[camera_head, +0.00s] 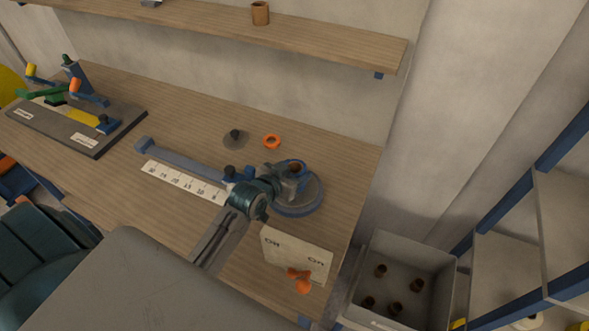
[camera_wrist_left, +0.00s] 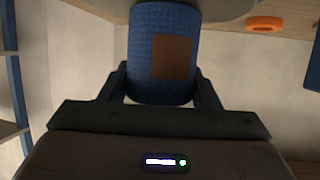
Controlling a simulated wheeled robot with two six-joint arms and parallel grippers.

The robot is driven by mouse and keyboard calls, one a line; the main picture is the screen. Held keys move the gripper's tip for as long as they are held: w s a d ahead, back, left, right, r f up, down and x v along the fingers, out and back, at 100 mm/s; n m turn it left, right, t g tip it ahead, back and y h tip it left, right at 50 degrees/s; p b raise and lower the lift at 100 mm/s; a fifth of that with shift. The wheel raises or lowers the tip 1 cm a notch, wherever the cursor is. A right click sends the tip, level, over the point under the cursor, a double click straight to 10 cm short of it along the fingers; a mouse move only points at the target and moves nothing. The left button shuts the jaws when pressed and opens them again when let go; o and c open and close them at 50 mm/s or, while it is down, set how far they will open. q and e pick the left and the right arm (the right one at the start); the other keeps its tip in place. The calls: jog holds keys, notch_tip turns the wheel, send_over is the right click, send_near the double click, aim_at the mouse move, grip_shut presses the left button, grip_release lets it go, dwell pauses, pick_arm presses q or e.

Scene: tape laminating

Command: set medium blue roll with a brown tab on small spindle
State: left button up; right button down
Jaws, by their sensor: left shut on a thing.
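A dark upright knob or spindle (camera_head: 235,134) stands on a grey disc (camera_head: 234,143) farther back, left of the roll. I cannot tell which spindle is the small one. My right gripper is out of view.
An orange ring (camera_head: 271,141) lies behind the roll. A numbered scale (camera_head: 183,183) runs left. A pale panel (camera_head: 296,252) with an orange knob (camera_head: 300,279) stands in front. A grey bin (camera_head: 403,272) with several brown pieces is at right. A shelf (camera_head: 330,35) overhangs the back.

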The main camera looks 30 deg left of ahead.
pick_arm(q)
jog(key=shift+f, duration=0.15)
jog(key=o, duration=0.8)
jog(key=shift+o, duration=1)
jog(key=b+v, duration=0.2)
jog(key=v, duration=1)
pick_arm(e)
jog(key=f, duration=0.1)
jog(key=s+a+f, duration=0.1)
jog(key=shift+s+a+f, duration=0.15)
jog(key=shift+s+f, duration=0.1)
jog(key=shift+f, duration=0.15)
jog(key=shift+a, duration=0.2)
